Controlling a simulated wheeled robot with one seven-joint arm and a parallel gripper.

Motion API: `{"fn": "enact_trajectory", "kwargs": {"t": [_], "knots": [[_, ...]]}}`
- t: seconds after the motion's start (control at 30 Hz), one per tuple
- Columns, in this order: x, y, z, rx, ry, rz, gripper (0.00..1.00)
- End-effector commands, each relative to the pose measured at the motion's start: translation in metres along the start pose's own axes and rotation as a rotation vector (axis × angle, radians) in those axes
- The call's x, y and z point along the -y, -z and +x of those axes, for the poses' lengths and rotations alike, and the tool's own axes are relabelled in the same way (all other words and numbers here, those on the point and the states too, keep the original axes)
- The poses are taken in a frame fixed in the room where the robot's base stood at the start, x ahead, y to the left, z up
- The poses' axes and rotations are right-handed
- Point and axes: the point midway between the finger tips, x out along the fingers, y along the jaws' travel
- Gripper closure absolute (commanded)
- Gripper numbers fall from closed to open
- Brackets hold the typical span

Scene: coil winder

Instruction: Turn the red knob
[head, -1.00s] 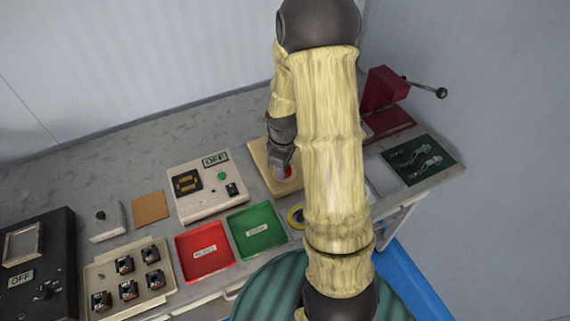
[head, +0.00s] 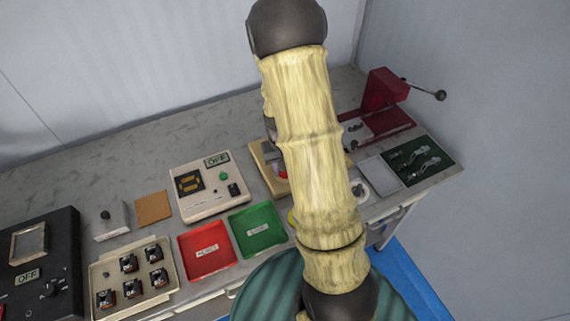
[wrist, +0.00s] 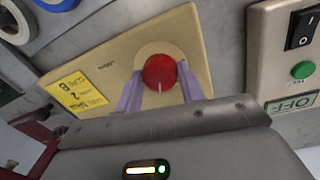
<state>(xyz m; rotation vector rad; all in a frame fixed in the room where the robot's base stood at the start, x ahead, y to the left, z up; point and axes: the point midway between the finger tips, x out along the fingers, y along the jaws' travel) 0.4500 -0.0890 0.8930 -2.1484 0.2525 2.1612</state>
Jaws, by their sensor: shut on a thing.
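The red knob (wrist: 159,72) sits on a tan panel (wrist: 118,50) in the wrist view, with a pale ring around it and a light mark near its lower edge. My gripper (wrist: 158,80) has its two purple fingers on either side of the knob and is shut on it. In the head view a bit of the red knob (head: 283,172) shows on the tan panel (head: 257,155), beside my arm. My arm hides the gripper and most of the panel there.
A beige box (head: 208,187) with an OFF display and green button stands left of the panel. Red (head: 206,250) and green (head: 257,230) trays lie in front. A dark red lever press (head: 383,95) stands at the right. Several parts sit in a beige tray (head: 100,290).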

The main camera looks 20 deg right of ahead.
Motion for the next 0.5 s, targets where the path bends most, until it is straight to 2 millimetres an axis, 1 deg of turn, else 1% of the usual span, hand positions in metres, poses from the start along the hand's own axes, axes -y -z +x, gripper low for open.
{"fn": "enact_trajectory", "kwargs": {"t": [0.2, 0.5], "knots": [[0.0, 0.0015, -0.0014, 0.002, 0.0, 0.108, 0.84], [0.0, 0.0018, -0.001, 0.004, 0.0, 0.156, 0.84]]}}
